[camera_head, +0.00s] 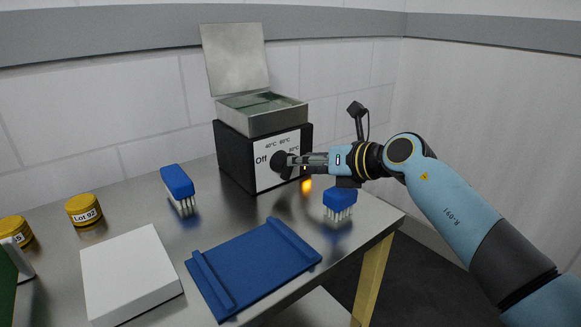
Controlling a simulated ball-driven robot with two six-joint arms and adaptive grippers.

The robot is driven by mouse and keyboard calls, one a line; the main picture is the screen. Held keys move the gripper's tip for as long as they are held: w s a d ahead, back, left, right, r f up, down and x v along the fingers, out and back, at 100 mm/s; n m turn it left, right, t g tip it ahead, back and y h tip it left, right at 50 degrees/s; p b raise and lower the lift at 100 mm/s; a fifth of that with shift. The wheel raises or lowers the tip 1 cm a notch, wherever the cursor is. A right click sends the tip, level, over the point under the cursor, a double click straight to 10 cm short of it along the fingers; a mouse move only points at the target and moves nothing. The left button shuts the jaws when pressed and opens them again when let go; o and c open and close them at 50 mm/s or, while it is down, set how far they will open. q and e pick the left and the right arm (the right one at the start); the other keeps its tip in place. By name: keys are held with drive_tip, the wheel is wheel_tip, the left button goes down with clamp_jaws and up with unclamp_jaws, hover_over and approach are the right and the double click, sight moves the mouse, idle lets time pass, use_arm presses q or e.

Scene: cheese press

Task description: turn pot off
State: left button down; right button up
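The pot (262,118) is a metal basin with its lid (235,59) standing open, set on a black box with a white front panel (265,174). The panel reads "Off" at the left and temperatures along the top and right. A dark round knob (281,160) sits on the panel. My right gripper (293,162) reaches in from the right, its fingertips at the knob, partly covering it. Whether the fingers are closed on the knob is unclear. An orange glow (306,185) shows just below the gripper. My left gripper is not in view.
A blue brush (340,199) stands below my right gripper; another blue brush (177,182) stands left of the pot. A blue tray (253,266), a white block (129,274) and yellow-lidded jars (83,208) are on the metal table. A wall stands behind.

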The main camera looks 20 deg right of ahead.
sight(291, 172)
drive_tip(key=b+x, duration=0.1)
drive_tip(key=x, duration=0.4)
drive_tip(key=shift+c, duration=0.2)
clamp_jaws()
